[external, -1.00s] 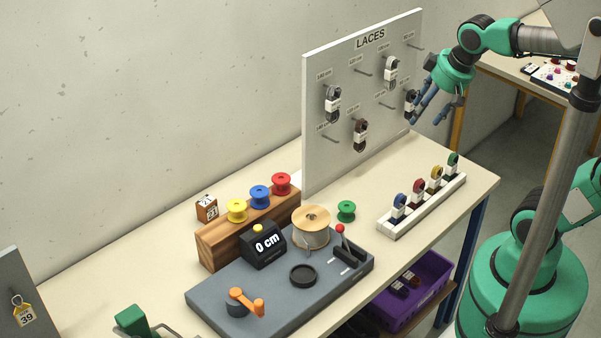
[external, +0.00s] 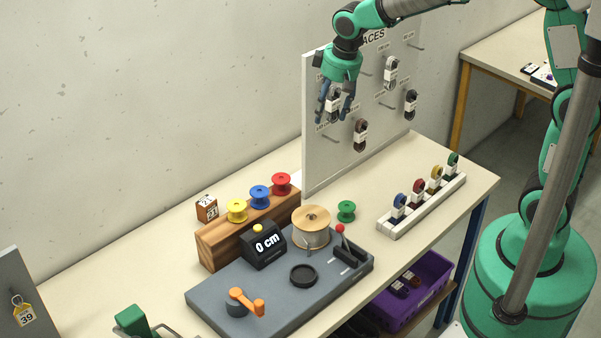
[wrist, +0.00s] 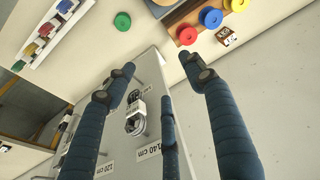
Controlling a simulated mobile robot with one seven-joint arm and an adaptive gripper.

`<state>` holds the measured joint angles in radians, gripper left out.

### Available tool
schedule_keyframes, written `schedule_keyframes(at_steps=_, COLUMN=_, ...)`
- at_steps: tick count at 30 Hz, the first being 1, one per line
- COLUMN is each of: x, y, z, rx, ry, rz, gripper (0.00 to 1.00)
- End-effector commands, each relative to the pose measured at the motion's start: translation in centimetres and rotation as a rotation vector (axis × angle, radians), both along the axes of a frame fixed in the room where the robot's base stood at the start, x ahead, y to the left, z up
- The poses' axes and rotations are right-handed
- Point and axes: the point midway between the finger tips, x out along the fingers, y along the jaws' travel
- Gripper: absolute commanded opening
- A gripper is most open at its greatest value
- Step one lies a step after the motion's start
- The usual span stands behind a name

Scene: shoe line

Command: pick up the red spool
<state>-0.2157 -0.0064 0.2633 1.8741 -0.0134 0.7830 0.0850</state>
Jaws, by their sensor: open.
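The red spool (external: 281,182) sits at the right end of the wooden block (external: 222,240), beside a blue spool (external: 259,196) and a yellow spool (external: 237,209). In the wrist view the red spool (wrist: 187,35) is near the top, beyond my fingertips. My gripper (external: 335,110) is open and empty, in front of the laces board and above and to the right of the red spool in the external view. Its spread fingers (wrist: 165,75) fill the lower wrist view, with nothing between them but background.
The laces board (external: 315,150) stands upright close to my gripper, with laces hanging on pegs. A wooden reel (external: 312,217) and a green spool (external: 346,210) are right of the red spool. A white rack (external: 390,228) holds several coloured laces.

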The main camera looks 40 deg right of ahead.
Motion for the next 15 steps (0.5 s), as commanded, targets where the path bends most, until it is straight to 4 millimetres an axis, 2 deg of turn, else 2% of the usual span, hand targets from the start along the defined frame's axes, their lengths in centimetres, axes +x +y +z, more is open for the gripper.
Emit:
schedule_keyframes(at_steps=3, x=2.3, y=1.9, z=-1.9, rx=-0.005, ry=0.026, rz=0.014, gripper=0.54)
schedule_keyframes(at_steps=9, x=5.5, y=4.8, z=-5.8, rx=-0.014, ry=0.064, rz=0.034, gripper=0.54)
schedule_keyframes(at_steps=15, x=7.6, y=7.2, z=-9.3, rx=-0.023, ry=0.091, rz=0.051, gripper=0.54)
